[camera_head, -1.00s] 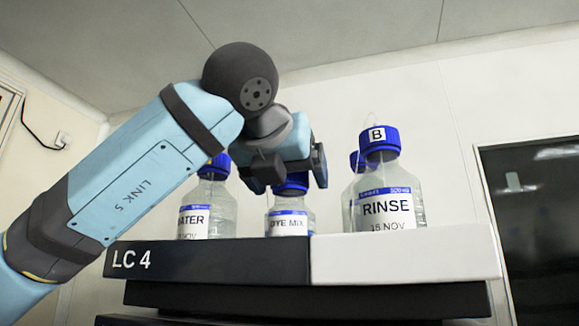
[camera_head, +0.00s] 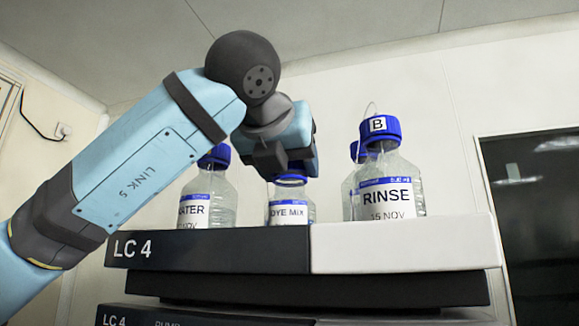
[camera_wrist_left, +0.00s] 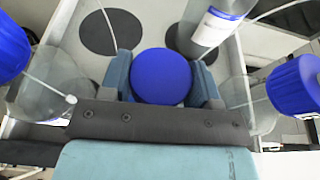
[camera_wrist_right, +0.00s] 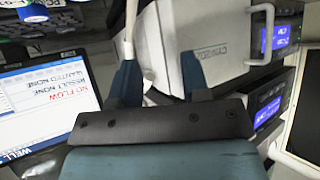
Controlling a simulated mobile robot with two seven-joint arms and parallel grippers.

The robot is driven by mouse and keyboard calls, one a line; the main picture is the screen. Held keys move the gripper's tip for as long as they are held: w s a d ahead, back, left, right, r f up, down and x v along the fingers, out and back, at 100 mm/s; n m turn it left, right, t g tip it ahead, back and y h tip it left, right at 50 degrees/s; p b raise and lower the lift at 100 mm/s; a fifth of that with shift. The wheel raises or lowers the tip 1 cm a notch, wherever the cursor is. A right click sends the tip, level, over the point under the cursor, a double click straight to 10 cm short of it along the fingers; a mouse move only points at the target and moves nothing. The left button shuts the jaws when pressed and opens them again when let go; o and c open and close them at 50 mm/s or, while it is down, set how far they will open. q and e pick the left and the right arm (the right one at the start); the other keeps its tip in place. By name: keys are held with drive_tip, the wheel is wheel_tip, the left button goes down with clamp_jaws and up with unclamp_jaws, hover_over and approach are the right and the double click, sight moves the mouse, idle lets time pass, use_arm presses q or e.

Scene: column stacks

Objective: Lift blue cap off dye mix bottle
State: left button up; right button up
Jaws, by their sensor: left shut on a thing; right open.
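The dye mix bottle (camera_head: 289,212) stands in the middle of the LC 4 top tray in the head view, its blue cap (camera_head: 291,180) just below my left gripper's body. My left gripper (camera_head: 288,166) is shut on this cap from above. In the left wrist view the round cap (camera_wrist_left: 161,76) sits between the two fingers (camera_wrist_left: 162,80), which touch its sides. The cap hides the bottle below it there, and I cannot tell whether the cap has parted from the neck. My right gripper (camera_wrist_right: 158,82) is open and empty in the right wrist view.
The water bottle (camera_head: 207,200) stands left of the dye mix and the rinse bottle (camera_head: 386,190) right, both blue-capped with thin tubes. Another capped bottle is partly hidden behind the rinse. The tray (camera_head: 405,245) has raised walls. A screen (camera_wrist_right: 40,105) is near my right gripper.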

use_arm(q)
wheel_tip(320, 180, up, 20)
drive_tip(key=shift+f, duration=0.2)
idle(0.8)
